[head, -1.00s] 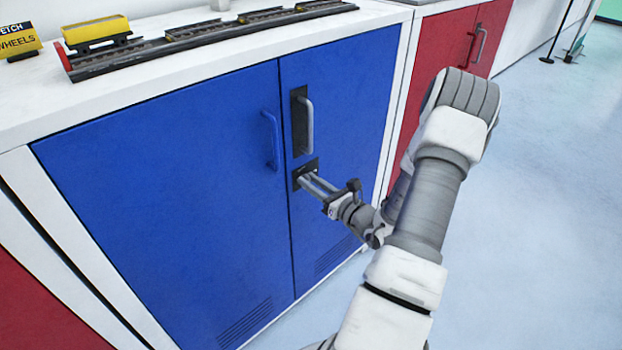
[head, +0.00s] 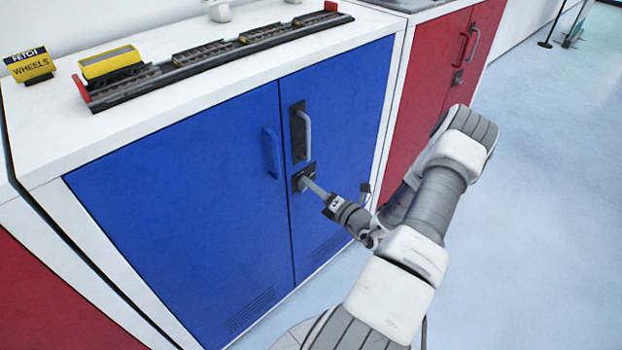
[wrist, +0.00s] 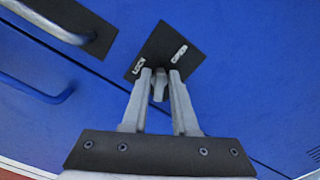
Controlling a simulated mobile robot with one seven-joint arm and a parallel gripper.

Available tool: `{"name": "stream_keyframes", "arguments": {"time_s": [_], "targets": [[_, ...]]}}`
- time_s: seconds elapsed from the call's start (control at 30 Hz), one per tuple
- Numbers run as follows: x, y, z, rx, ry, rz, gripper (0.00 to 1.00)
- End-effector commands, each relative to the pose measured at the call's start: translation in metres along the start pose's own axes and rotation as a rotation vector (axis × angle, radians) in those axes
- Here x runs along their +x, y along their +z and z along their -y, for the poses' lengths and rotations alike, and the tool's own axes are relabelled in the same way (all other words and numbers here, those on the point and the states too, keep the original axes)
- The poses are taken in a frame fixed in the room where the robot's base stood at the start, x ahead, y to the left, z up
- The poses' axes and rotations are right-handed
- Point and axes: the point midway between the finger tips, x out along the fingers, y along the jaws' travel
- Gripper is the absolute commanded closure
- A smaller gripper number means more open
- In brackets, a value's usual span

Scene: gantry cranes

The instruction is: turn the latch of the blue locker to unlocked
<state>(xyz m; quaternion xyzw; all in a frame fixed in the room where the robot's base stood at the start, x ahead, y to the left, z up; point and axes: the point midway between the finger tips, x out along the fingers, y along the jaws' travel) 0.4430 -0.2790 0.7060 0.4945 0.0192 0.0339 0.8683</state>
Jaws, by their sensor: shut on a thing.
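The blue locker (head: 190,190) has two doors, and it fills much of the wrist view (wrist: 240,60). On its right door a black latch plate (head: 308,169) sits below the grey door handle (head: 307,135). In the wrist view the plate (wrist: 157,46) looks tilted and bears two white labels, one seeming to read LOCK (wrist: 138,66) and the other OPEN (wrist: 179,53). My gripper (head: 304,183) reaches the plate. In the wrist view my gripper (wrist: 159,76) is shut on the small grey latch (wrist: 159,88), one finger on each side. The latch's exact angle is partly hidden by the fingers.
A blue handle (head: 271,153) stands out from the left door, close to the gripper. On the white top (head: 130,132) lie a model track (head: 205,60), a yellow wagon (head: 108,62) and a FETCH WHEELS sign (head: 30,66). A red locker (head: 432,85) stands right.

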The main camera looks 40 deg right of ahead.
Motion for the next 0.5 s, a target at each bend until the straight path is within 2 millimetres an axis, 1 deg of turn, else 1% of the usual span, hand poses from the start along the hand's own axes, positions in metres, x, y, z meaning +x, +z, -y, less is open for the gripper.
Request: {"name": "stream_keyframes", "arguments": {"time_s": [0.03,0.2,0.5], "targets": [[-0.0003,0.0009,-0.002,0.046,-0.001,0.0,1.0],[-0.0003,-0.0002,0.0003,0.2,-0.001,-0.001,1.0],[0.0,-0.0015,0.0032,0.416,-0.001,-0.002,1.0]]}}
